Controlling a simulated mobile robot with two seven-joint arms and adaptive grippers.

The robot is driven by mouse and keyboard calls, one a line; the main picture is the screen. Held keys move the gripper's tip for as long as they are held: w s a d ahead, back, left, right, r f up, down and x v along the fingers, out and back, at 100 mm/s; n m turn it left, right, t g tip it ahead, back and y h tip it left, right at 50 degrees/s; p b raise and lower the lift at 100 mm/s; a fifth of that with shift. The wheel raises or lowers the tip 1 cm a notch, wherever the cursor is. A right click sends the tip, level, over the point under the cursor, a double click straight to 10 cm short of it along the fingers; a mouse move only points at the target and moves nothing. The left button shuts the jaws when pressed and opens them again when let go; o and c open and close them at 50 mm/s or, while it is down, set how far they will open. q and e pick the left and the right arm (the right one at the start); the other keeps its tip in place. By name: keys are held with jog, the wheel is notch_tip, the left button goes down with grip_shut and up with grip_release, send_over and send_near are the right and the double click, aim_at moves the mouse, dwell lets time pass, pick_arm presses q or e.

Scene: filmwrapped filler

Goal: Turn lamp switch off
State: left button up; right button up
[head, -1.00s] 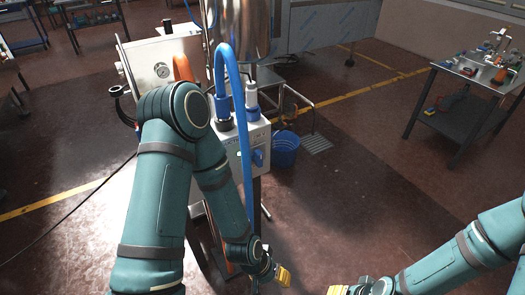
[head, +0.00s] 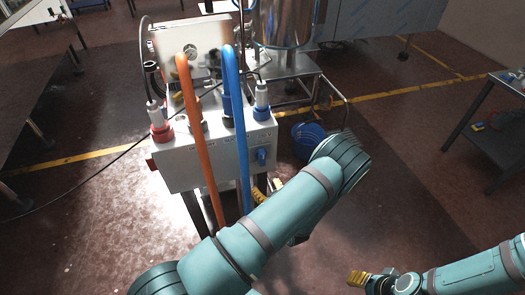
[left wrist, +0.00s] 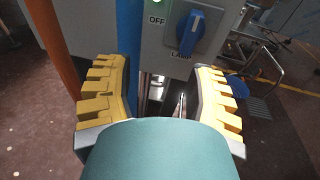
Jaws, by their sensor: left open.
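The lamp switch (head: 262,156) is a blue rotary knob on the front right of a light grey control box (head: 185,165). In the left wrist view the knob (left wrist: 190,32) stands nearly upright, with "OFF" at its left and "LAMP" below. My left gripper (head: 268,190) is just below the switch, partly hidden by my arm in the head view. Its yellow fingers (left wrist: 160,68) are spread wide, empty and apart from the knob, which lies beyond the fingertips. My right gripper (head: 358,279) is low at the right, away from the box; its opening is unclear.
An orange hose (head: 200,140) and a blue hose (head: 241,130) run down the box front; the blue one passes close to my left finger. A blue bucket (head: 308,140) stands right of the box. A metal tank (head: 285,25) stands behind.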

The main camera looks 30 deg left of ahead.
aim_at(263, 156)
pick_arm(q)
jog(key=w+a+t, duration=0.1)
jog(key=w+a, duration=0.2)
jog(key=w, duration=0.1)
jog(key=w+a+r+m+t, duration=0.1)
jog(key=w+a, duration=0.2)
jog(key=w+a+b, duration=0.1)
jog(key=w+a, duration=0.1)
jog(key=w, duration=0.2)
jog(key=shift+w+a+r+m+t+h, duration=0.3)
jog(key=shift+w+a+m+t, duration=0.05)
jog(key=shift+a+m+t, duration=0.05)
grip_shut()
